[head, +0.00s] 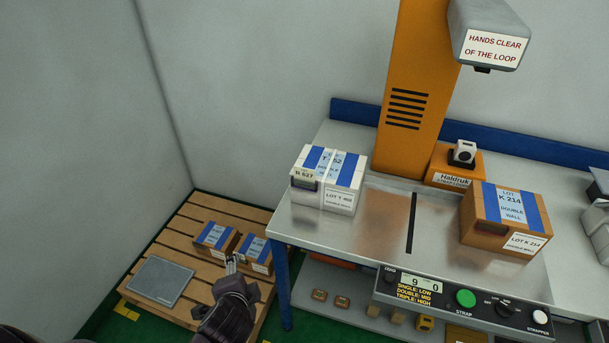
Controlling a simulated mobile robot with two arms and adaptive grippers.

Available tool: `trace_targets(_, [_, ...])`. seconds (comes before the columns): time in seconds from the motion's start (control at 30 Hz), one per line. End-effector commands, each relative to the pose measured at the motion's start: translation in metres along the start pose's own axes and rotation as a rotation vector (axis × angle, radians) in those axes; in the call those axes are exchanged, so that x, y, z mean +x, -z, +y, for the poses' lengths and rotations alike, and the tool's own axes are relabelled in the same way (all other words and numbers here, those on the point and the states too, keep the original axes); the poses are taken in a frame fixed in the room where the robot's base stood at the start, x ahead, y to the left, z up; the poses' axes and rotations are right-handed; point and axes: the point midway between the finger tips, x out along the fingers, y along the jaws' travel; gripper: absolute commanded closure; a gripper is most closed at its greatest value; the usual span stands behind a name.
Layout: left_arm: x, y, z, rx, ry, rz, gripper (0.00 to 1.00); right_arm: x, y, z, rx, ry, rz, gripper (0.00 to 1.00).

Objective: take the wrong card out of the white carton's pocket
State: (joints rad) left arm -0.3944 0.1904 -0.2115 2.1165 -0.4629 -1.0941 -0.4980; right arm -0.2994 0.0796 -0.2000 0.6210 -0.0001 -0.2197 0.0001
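The white carton (340,168) stands on the left part of the steel bench top, with blue bands and a white strap over it. A dark pocket (306,184) is on the left of its front face. A pale card (303,174) marked something like "527" shows at the pocket's top edge. The carton's front label (339,198) reads "LOT T" and a number too small to be sure of. My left gripper (232,264) is below and left of the carton, over the pallet, apart from the carton. Its fingertips look close together, in front of the small brown cartons. My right gripper is not in view.
Two small brown cartons (214,239) and a grey plate (160,281) lie on the wooden pallet (190,212). The bench's left corner and leg (283,285) stand beside my gripper. A brown carton (502,222) stands on the bench's right. The steel top (385,223) between cartons is clear.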

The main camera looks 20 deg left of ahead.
Motion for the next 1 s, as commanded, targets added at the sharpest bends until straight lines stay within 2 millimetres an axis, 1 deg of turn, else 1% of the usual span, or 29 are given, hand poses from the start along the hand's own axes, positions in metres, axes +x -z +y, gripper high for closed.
trace_targets(0.03, [0.003,0.01,-0.027,0.129,0.091,0.016,0.35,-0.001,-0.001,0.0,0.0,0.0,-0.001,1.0])
trace_targets(0.07, [0.005,0.017,-0.042,0.215,0.148,0.023,0.35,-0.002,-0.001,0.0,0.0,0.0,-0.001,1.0])
trace_targets(0.1, [0.006,0.028,-0.062,0.34,0.227,0.029,0.35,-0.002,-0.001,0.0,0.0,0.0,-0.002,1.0])
trace_targets(0.17, [0.007,0.047,-0.091,0.55,0.355,0.029,0.35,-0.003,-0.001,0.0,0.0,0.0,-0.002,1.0])
trace_targets(0.2, [0.007,0.063,-0.108,0.707,0.445,0.024,0.35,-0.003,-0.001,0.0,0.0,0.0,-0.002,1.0])
trace_targets(0.27, [0.006,0.089,-0.129,0.951,0.579,0.005,0.35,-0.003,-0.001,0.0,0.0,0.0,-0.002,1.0])
trace_targets(0.3, [0.005,0.106,-0.139,1.115,0.663,-0.013,0.35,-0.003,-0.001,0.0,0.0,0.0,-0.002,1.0])
trace_targets(0.4, [0.003,0.144,-0.148,1.464,0.834,-0.063,0.35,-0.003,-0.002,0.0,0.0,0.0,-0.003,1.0])
trace_targets(0.43, [0.003,0.152,-0.148,1.55,0.873,-0.078,0.35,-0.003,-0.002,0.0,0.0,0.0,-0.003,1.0])
trace_targets(0.5, [0.003,0.168,-0.146,1.708,0.947,-0.107,0.35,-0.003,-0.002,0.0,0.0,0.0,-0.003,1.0])
trace_targets(0.6, [0.004,0.181,-0.143,1.836,1.004,-0.134,0.35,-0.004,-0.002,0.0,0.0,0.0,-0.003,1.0])
trace_targets(0.7, [0.008,0.188,-0.145,1.876,1.021,-0.144,0.35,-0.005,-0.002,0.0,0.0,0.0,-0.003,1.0])
trace_targets(1.0, [0.03,0.207,-0.163,1.871,1.018,-0.143,0.35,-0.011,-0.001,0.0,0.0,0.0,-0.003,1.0])
